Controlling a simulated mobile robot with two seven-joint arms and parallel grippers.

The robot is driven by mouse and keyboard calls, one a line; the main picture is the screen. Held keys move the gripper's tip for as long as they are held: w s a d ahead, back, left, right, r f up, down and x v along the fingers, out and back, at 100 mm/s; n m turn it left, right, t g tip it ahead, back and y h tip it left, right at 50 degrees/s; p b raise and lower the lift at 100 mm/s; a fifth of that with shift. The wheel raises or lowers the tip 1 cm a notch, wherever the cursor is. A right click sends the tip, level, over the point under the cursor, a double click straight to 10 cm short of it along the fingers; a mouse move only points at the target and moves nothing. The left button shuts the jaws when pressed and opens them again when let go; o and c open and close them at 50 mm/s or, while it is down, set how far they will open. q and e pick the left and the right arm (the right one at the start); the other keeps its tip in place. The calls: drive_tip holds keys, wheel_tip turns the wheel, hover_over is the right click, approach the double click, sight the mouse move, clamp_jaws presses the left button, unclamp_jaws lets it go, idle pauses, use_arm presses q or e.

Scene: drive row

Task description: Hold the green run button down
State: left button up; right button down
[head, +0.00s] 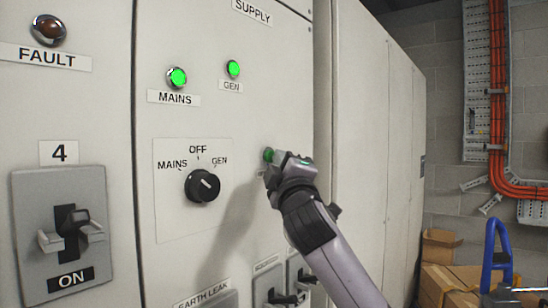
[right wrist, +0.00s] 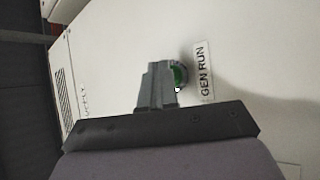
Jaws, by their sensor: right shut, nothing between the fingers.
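The green run button (right wrist: 181,76) sits in a round metal collar on the cabinet front, beside a GEN RUN label (right wrist: 204,70). In the head view the button (head: 268,154) shows as a small green spot at the fingertips. My right gripper (head: 276,161) is shut and empty, its tips at the button. In the right wrist view the closed fingers (right wrist: 160,75) cover part of the button. The tips look to be against it, but I cannot tell how far it is pressed. My left gripper is not in view.
The panel has a selector knob (head: 202,186) pointing toward GEN, lit green MAINS (head: 176,78) and GEN (head: 233,68) lamps, and an unlit FAULT lamp (head: 49,30). Switch 4 (head: 71,234) is at left. Cardboard boxes (head: 452,282) and a blue-handled item (head: 497,250) stand at right.

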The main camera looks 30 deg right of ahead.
drive_tip(key=shift+s, duration=0.1)
drive_tip(key=shift+s+d, duration=0.3)
drive_tip(key=shift+s, duration=0.45)
drive_tip(key=shift+s+d, duration=0.35)
drive_tip(key=shift+s, duration=0.4)
drive_tip(key=shift+s+d, duration=0.3)
drive_tip(key=shift+s, duration=0.5)
drive_tip(key=shift+s+d, duration=0.35)
drive_tip(key=shift+s, duration=0.4)
drive_tip(key=shift+f, duration=0.1)
